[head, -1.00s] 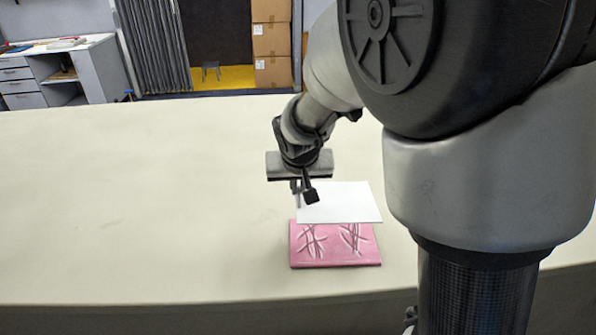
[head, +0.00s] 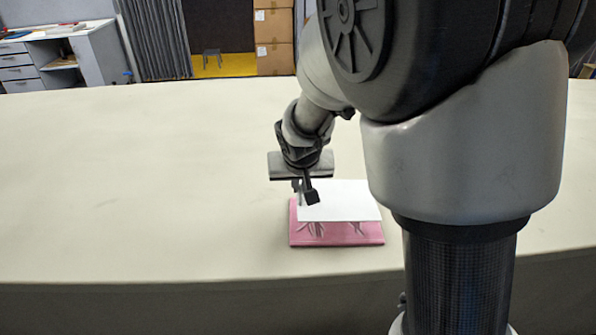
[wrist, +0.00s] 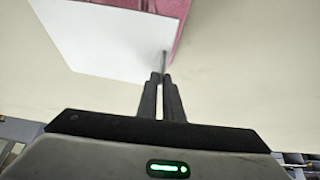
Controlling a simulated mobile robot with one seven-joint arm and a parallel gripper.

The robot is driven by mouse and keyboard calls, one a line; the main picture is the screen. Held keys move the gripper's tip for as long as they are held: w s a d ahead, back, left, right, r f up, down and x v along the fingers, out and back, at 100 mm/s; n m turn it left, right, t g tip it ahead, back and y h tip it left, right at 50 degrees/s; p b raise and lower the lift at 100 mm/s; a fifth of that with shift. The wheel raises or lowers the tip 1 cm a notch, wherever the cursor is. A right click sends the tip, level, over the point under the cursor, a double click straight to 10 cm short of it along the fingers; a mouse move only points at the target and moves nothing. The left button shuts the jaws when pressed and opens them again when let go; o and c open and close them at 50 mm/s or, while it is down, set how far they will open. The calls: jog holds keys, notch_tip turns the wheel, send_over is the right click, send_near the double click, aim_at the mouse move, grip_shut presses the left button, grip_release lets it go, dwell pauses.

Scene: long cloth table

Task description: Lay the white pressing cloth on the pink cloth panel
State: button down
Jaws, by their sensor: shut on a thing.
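The white pressing cloth (head: 342,202) is a flat, stiff-looking white sheet. My gripper (head: 304,190) is shut on its left edge in the head view. In the wrist view the cloth (wrist: 105,38) reaches out to the left from my fingertips (wrist: 161,78), held near one corner. The cloth covers most of the panel from the head view; the panel's near strip and left edge show. The panel (wrist: 187,10) also shows at the top of the wrist view. Whether cloth and panel touch is unclear.
The long cream table (head: 150,190) is bare to the left of the panel. Its front edge runs a little nearer than the panel. Behind stand a grey desk (head: 95,55) and stacked cardboard boxes (head: 273,38). My arm hides part of the table's right side.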

aim_at(300, 204)
jog(key=shift+f+b, duration=2.45)
jog(key=shift+f, duration=0.75)
jog(key=shift+f, duration=0.1)
jog(key=c, duration=1.8)
grip_release()
jog(key=shift+c, duration=0.2)
jog(key=d+p+v, duration=0.1)
jog(key=p+v, duration=0.2)
jog(key=v, duration=1.4)
jog(key=s+d+r+p, duration=0.4)
jog(key=s+r+p, duration=0.1)
jog(key=s+r, duration=0.2)
jog(key=s+d+r+p, duration=0.4)
jog(key=s+r+p, duration=0.2)
jog(key=s+r, duration=0.2)
jog(key=shift+s+d+r, duration=0.2)
jog(key=shift+s+d, duration=0.2)
jog(key=shift+s, duration=0.3)
